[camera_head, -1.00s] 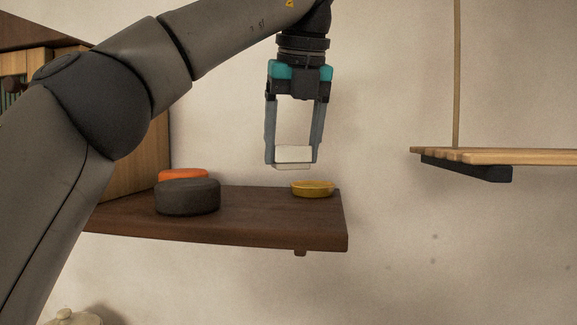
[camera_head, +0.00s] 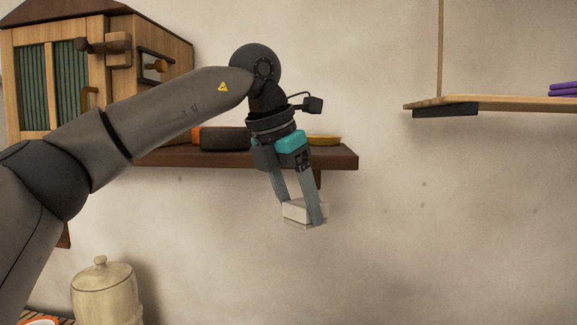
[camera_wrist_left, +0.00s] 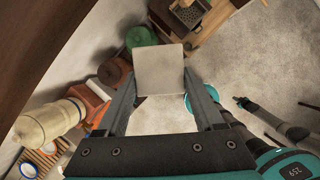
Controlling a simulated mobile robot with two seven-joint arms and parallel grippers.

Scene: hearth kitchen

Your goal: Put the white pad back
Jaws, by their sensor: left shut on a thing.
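The white pad (camera_head: 297,211) is a small pale block between the fingers of my left gripper (camera_head: 304,212). The gripper is shut on it and holds it in the air, in front of and below the dark wooden shelf (camera_head: 225,157). The pad also shows in the left wrist view (camera_wrist_left: 161,70), square and flat between the two fingers of the left gripper (camera_wrist_left: 160,82).
A wooden cabinet (camera_head: 150,70) stands at the left. A hanging slatted shelf (camera_head: 500,103) is at right. A lidded jar (camera_head: 103,292) is below left.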

